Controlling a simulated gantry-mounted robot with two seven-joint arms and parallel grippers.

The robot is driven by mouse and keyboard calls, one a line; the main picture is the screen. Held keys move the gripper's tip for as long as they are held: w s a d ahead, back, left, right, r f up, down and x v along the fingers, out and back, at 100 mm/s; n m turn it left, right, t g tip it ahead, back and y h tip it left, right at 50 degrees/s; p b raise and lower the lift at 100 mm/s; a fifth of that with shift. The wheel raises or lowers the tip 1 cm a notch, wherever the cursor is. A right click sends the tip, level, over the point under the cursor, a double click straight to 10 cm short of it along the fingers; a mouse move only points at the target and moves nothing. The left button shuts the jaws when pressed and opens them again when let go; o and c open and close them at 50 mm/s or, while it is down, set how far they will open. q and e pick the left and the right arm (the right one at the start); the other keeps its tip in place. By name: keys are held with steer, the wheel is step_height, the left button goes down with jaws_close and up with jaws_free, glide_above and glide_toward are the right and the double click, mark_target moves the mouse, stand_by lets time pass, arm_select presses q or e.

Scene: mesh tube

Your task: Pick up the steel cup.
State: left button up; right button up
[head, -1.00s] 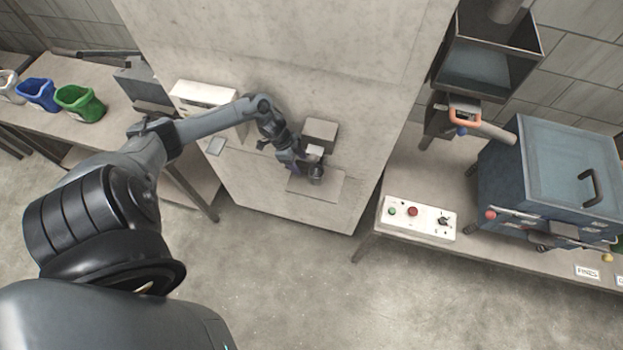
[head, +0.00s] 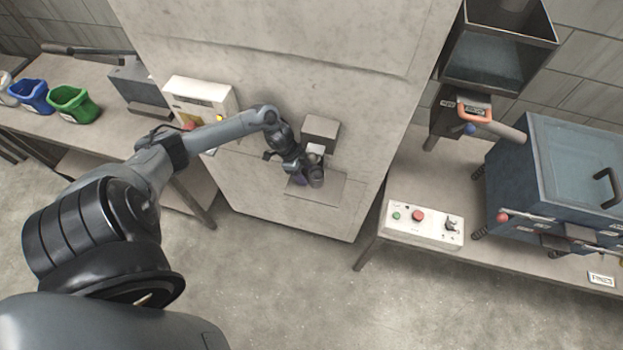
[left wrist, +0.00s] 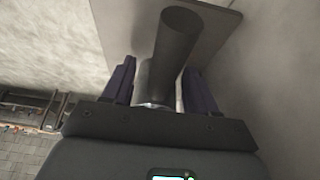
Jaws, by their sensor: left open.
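The small grey steel cup (head: 317,178) stands on the flat plate (head: 326,189) in front of the concrete block, its round top dark. My left gripper (head: 308,176) is open at the cup, with a dark purple finger visible on the cup's left. In the left wrist view, my left gripper's two fingers (left wrist: 160,88) are apart. A dark cylindrical shape (left wrist: 176,48) with shiny grey metal at its near end lies between them. I cannot tell whether either finger touches it. My right gripper is not in view.
A grey box (head: 320,131) juts from the block just above the cup. A white device (head: 200,99) is left, behind my arm. Green (head: 74,103) and blue (head: 33,95) bins stand far left. A control panel (head: 424,222) and blue machine (head: 555,175) occupy the right bench.

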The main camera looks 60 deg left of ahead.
arm_select(q)
steer(key=shift+c, duration=0.5)
jaws_close()
steer(key=shift+r, duration=0.3)
